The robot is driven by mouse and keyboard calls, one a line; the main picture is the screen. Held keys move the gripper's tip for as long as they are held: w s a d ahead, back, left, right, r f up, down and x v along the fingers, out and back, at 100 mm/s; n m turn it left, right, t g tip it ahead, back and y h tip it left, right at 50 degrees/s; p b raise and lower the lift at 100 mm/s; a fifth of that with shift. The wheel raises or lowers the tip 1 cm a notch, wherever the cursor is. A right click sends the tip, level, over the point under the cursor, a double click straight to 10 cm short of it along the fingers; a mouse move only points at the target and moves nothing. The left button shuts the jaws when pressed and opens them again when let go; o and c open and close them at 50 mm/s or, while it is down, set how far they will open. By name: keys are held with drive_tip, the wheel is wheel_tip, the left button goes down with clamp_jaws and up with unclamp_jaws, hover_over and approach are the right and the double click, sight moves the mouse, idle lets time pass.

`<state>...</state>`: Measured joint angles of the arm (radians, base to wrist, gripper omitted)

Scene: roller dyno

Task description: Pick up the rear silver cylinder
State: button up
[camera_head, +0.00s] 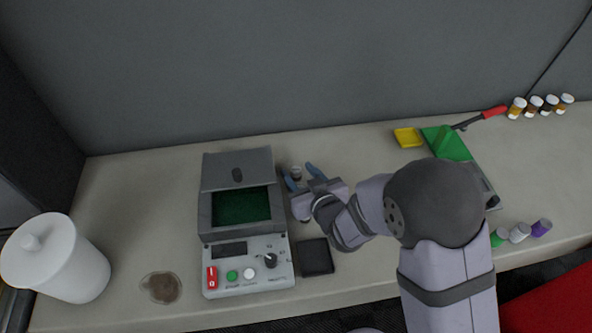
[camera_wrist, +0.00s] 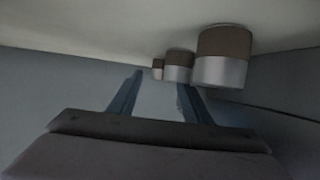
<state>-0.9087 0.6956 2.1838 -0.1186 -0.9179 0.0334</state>
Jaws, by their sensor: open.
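My gripper (camera_head: 301,174) is open beside the right side of the grey machine, its two blue fingers pointing toward the back wall. A small silver cylinder (camera_head: 296,171) with a dark part shows between or just past the fingertips. In the wrist view three silver-and-brown cylinders stand in a receding row: a large near one (camera_wrist: 222,58), a middle one (camera_wrist: 178,66) and a small far one (camera_wrist: 157,69). The far one appears in the gap between the open fingers (camera_wrist: 160,82); the middle one appears by the right fingertip. Contact cannot be told. The gripper hides part of the row in the head view.
The grey machine (camera_head: 247,248), lid raised, stands close left of the gripper. A black square tray (camera_head: 316,257) lies in front. A white lidded canister (camera_head: 62,262) is far left. A green device (camera_head: 447,145), yellow tray (camera_head: 408,137) and several small bottles are at right.

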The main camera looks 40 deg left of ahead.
drive_tip(key=shift+w+a+f, duration=0.1)
drive_tip(key=shift+a, duration=0.15)
clamp_jaws()
